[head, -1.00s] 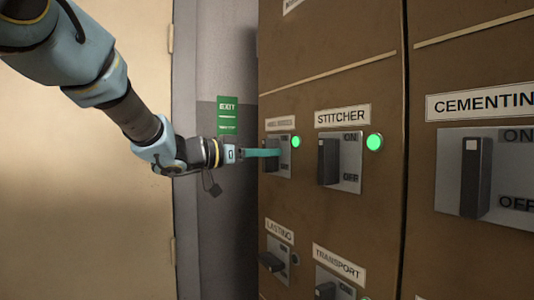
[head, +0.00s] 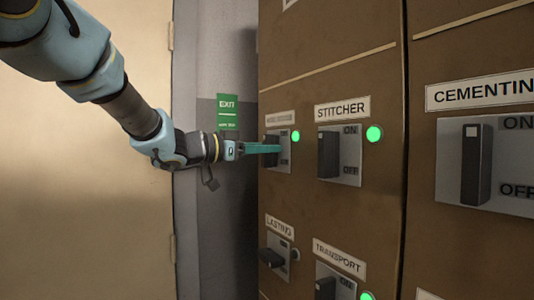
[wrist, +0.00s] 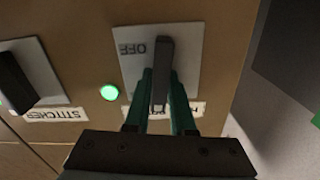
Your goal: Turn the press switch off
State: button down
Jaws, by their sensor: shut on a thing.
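My gripper (head: 276,148) reaches the upper-left switch on the brown panel from the left. In the wrist view its two green fingers (wrist: 161,105) are shut on that switch's grey lever (wrist: 160,70), one on each side. The switch plate (wrist: 187,60) shows OFF beside the lever, with the picture upside down. The green lamp (head: 295,136) beside this switch is lit. Its label (head: 281,118) is too small and blurred to read in the head view, and the fingers partly hide it in the wrist view. I cannot read the word PRESS on any label.
The STITCHER switch (head: 328,155) is close on the right, its lamp (head: 374,133) green. The CEMENTING switch (head: 476,165) is farther right. LASTING (head: 271,257) and TRANSPORT (head: 325,288) switches are below. A grey wall with a green EXIT sign (head: 228,112) is behind my gripper.

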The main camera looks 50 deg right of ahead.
jog(key=m+b, duration=0.2)
jog(key=m, duration=0.1)
jog(key=m+b, duration=0.1)
jog(key=shift+s+f+b, duration=0.1)
jog(key=shift+f+b, duration=0.15)
jog(key=shift+b, duration=0.15)
jog(key=m+b, duration=0.3)
jog(key=m, duration=0.1)
jog(key=shift+s+a+f, duration=0.1)
jog(key=m+b, duration=0.4)
jog(key=m, duration=0.1)
jog(key=shift+s+f+b, duration=0.1)
jog(key=shift+f+b, duration=0.1)
jog(key=shift+b, duration=0.2)
jog(key=shift+m+b, duration=1)
jog(key=shift+m, duration=0.5)
jog(key=shift+r, duration=0.1)
jog(key=c, duration=0.8)
grip_release()
jog(key=shift+o, duration=0.2)
